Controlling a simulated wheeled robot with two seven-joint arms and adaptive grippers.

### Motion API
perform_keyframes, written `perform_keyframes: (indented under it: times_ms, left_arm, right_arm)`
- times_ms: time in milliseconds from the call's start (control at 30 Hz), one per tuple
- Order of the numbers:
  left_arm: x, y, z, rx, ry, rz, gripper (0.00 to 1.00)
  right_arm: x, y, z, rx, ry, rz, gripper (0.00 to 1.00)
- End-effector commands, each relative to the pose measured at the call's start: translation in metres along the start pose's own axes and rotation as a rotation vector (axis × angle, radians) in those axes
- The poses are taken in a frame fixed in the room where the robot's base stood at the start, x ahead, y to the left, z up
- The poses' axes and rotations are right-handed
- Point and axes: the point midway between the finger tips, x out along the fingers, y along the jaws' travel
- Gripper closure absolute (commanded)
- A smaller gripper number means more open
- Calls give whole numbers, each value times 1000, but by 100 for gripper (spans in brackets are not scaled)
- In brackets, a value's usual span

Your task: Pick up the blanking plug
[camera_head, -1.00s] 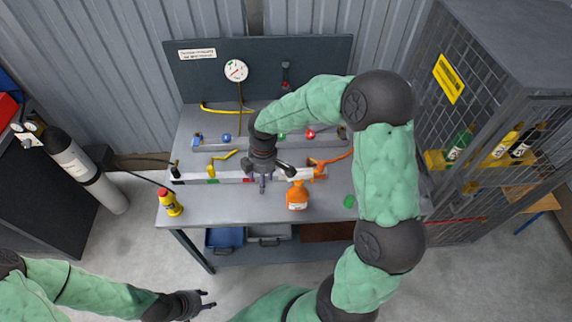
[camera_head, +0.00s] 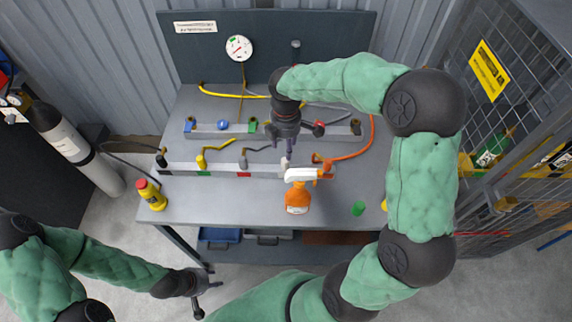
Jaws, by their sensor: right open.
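I cannot tell for certain which part is the blanking plug. A small green cylinder (camera_head: 358,208) lies loose on the bench, right of the spray bottle. Several coloured fittings, including a blue one (camera_head: 222,125), a green one (camera_head: 253,126) and a red one (camera_head: 318,128), sit along the rear rail (camera_head: 237,131). My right gripper (camera_head: 291,152) points down, open, between the rear and front rails; a small pale fitting (camera_head: 286,163) shows just below its fingers. I cannot tell whether they touch. My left gripper (camera_head: 206,300) is open and empty, low in front of the bench.
An orange spray bottle (camera_head: 297,198) with a white head stands close in front of my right gripper. A yellow bottle with a red cap (camera_head: 152,195) stands at the bench's left end. Yellow levers (camera_head: 215,157) and an orange hose (camera_head: 371,140) rise near the rails. A mesh cage stands right.

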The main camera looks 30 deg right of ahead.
Motion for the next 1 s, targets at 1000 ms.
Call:
perform_keyframes:
  times_ms: [1000]
  left_arm:
    - [32,-11,-1,0,0,0,60]
  right_arm:
    - [89,3,-1,1,0,-1,49]
